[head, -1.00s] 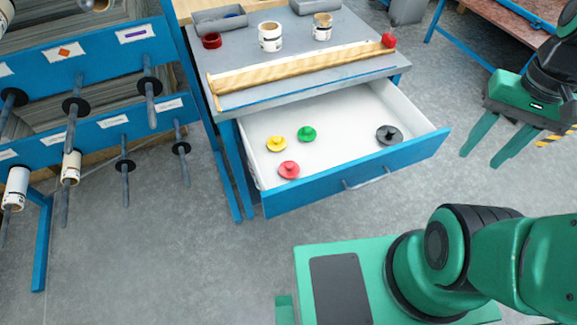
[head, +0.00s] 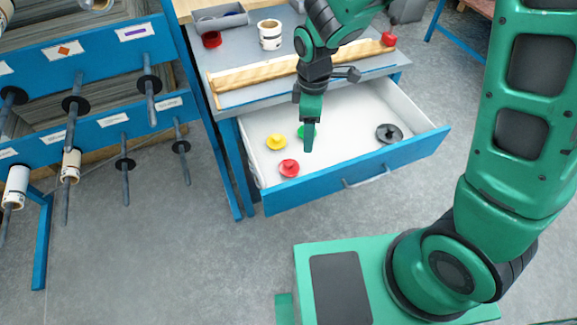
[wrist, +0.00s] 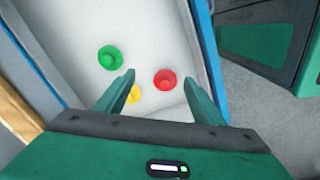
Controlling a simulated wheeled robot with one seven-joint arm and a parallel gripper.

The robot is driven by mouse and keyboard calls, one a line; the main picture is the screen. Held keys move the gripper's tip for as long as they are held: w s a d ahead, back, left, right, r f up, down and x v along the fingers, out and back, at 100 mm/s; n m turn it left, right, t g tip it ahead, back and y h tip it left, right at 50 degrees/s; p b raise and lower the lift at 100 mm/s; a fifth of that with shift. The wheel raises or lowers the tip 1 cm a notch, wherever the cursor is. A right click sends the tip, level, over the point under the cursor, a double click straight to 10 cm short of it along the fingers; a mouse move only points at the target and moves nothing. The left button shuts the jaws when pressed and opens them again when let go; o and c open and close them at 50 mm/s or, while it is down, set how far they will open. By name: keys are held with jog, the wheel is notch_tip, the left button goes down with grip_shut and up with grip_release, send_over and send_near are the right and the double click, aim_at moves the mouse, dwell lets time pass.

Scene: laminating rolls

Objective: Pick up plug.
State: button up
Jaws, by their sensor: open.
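The open drawer (head: 345,157) holds several round knobbed plugs. A yellow plug (head: 275,142) and a red plug (head: 289,168) lie on its left side. A green plug (head: 301,131) is partly hidden behind my gripper (head: 309,150), and a black plug (head: 388,134) lies at the right. My gripper points down over the drawer, above the plugs, and is empty. In the wrist view my gripper (wrist: 160,85) is open. There the red plug (wrist: 165,80) shows between the fingers, the yellow plug (wrist: 134,94) is partly behind the left finger, and the green plug (wrist: 110,57) is left of it.
The drawer's blue front (head: 350,170) and side walls stand around the plugs. Above it, the cabinet top (head: 240,98) carries a wooden strip, a white roll (head: 270,35) and a grey tray (head: 221,18). A blue rack (head: 100,60) with spindles stands at the left.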

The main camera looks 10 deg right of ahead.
jog(key=a+f, duration=0.1)
jog(key=a+f+n, duration=0.1)
jog(key=a, duration=0.1)
jog(key=s+a+f+n, duration=0.1)
jog(key=a, duration=0.1)
jog(key=shift+a+f, duration=0.2)
jog(key=shift+f, duration=0.05)
send_over(290, 162)
notch_tip(290, 162, down, 4)
jog(key=shift+s+a+f, duration=0.1)
jog(key=shift+f, duration=3.15)
jog(key=c, duration=0.9)
